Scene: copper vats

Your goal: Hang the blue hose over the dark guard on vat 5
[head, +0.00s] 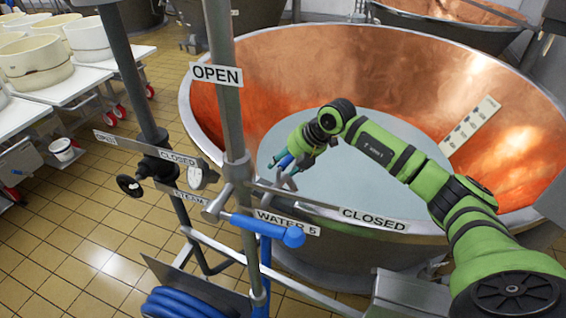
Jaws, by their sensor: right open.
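The blue hose (182,304) lies in a coil at the bottom edge, left of centre, partly cut off by the frame. A blue fitting (268,230) with a blue length running down sits on the pipe by the WATER 5 label. A dark plate (215,290) shows beside the coil; I cannot tell whether it is the guard. Vat 5 (350,245) is the large copper vat with pale liquid inside. My right gripper (281,172) is open over the vat's near left part, behind the upright pipe. A small blue patch shows at its fingers; I cannot tell what it is. My left gripper is out of view.
Upright pipes (228,110) with OPEN and CLOSED labels and valve handles stand before the vat's left side. White tables (65,85) with round moulds stand at the far left. A pale labelled strip (471,125) lies against the vat's inner right wall. Tiled floor (80,225) is clear at lower left.

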